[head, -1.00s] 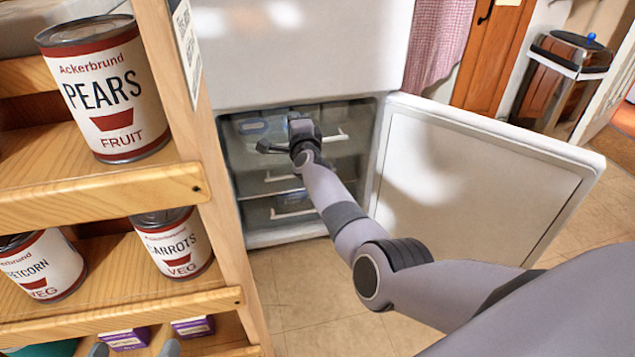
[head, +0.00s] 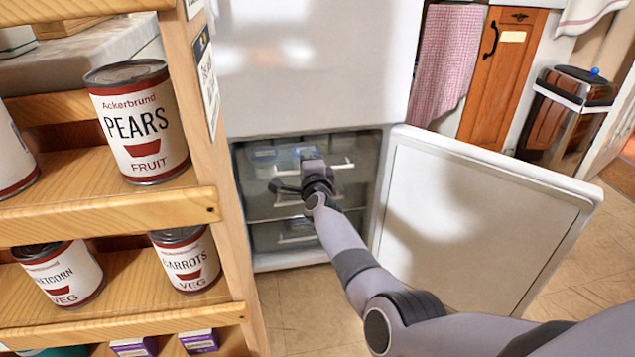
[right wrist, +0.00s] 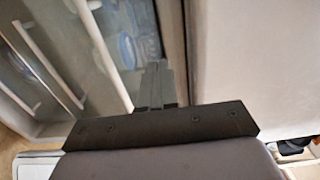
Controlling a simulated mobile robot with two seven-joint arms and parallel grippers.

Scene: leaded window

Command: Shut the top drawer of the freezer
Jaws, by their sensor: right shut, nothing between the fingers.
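The white freezer (head: 320,70) has its lower compartment open, with several clear-fronted drawers stacked inside. The top drawer (head: 345,185) has a white bar handle and packs (head: 265,155) showing through or above its front. It looks pulled out a little, but how far I cannot tell. My right gripper (head: 310,158) is shut and empty at the upper middle of this drawer, hiding part of the handle. In the right wrist view its closed fingers (right wrist: 153,78) lie close to the drawer with blue-marked packs; whether they touch it I cannot tell. My left gripper is out of view.
The freezer door (head: 480,220) stands wide open at the right. A wooden shelf (head: 120,215) with cans stands close at the left. Bare tiled floor (head: 310,310) lies before the freezer. A bin (head: 570,100) is at the far right.

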